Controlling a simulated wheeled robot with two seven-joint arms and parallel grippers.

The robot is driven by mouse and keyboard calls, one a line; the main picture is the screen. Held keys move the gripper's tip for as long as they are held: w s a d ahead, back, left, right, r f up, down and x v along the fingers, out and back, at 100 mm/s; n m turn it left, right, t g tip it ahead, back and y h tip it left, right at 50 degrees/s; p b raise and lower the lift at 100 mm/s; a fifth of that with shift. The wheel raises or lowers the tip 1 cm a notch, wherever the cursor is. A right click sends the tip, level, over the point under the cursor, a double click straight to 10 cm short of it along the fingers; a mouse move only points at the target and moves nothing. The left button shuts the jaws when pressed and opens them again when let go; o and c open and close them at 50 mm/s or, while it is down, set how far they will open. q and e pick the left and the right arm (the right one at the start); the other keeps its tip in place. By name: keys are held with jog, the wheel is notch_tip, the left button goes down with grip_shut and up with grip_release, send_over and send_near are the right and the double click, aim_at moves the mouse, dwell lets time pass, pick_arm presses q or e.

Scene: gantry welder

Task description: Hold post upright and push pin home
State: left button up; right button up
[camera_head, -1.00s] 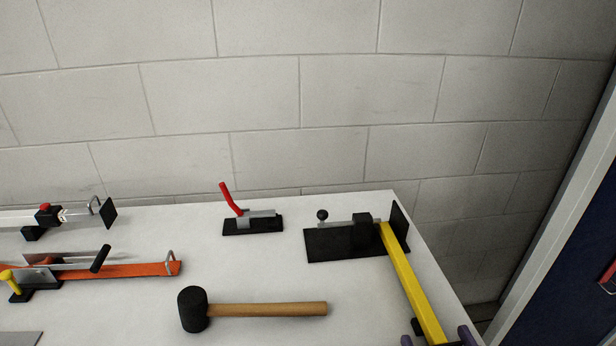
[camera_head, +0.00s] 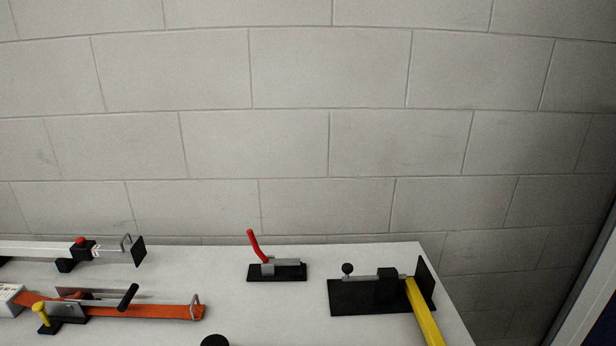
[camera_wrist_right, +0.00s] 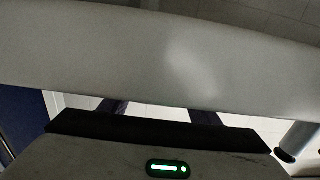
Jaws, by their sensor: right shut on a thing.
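The yellow post (camera_head: 424,315) runs from a black base plate with an upright end plate (camera_head: 351,297) toward the bottom edge in the head view. It looks slanted; I cannot tell how near upright it is, and its near end is out of frame. A pin with a black ball knob (camera_head: 347,269) and grey rod lies along the base, pointing at a black block (camera_head: 387,286) by the post. I cannot tell how deep it sits. My left gripper is out of view.
A red-handled toggle clamp (camera_head: 277,271) stands left of the base. An orange bar (camera_head: 160,309) and a silver bar (camera_head: 40,248) lie at the left. The mallet's black head (camera_head: 215,341) just shows at the bottom. A block wall (camera_head: 300,140) rises behind the table.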

jog(key=shift+w+r+p, duration=0.15)
jog(key=shift+r+p, duration=0.25)
jog(key=shift+r, duration=0.75)
jog(key=shift+w+r, duration=0.15)
jog(key=shift+r, duration=0.8)
jog(key=shift+w+r, duration=0.15)
jog(key=shift+r, duration=0.8)
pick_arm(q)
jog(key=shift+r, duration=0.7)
